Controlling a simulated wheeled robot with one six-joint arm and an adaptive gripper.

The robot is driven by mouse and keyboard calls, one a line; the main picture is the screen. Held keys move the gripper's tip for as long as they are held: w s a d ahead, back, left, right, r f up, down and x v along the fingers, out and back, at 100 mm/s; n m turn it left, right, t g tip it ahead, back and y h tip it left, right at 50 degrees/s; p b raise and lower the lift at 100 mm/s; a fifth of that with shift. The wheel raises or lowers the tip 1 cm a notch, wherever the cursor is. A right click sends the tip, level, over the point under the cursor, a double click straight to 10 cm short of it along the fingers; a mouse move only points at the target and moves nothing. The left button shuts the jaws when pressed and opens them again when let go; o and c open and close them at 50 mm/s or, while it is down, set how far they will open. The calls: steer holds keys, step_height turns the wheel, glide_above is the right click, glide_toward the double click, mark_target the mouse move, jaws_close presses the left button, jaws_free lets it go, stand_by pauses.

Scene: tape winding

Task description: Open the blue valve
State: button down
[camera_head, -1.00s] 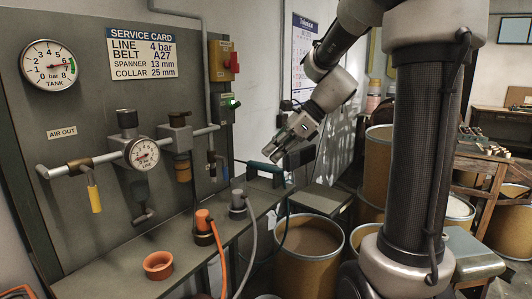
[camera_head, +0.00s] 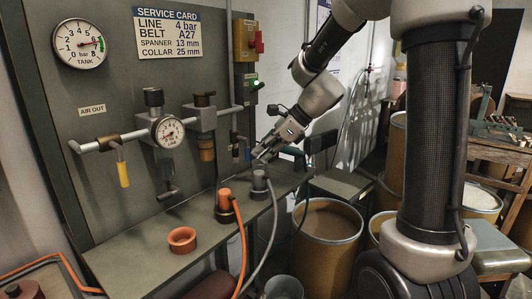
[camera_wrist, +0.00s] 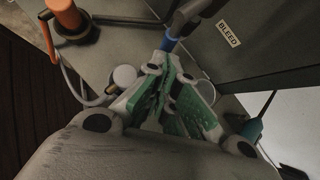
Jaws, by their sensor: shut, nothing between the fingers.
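The blue valve handle (camera_wrist: 168,43) shows in the wrist view on a grey pipe, just beyond my fingertips, near a BLEED label (camera_wrist: 228,34). In the head view the small blue handle (camera_head: 247,153) hangs at the lower end of the drop pipe at the panel's right. My gripper (camera_head: 259,154) is beside it on the right, above the bench. In the wrist view my gripper (camera_wrist: 166,66) has its green-padded fingers together and empty. Whether the fingertips touch the handle I cannot tell.
A yellow-handled valve (camera_head: 123,172) hangs on the panel's left pipe. An orange ring (camera_head: 182,239) lies there. Drums (camera_head: 327,243) stand at the right.

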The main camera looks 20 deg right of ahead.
steer(key=shift+s+a+f, duration=0.1)
steer(key=shift+a+f, duration=0.05)
steer(key=shift+a, duration=0.35)
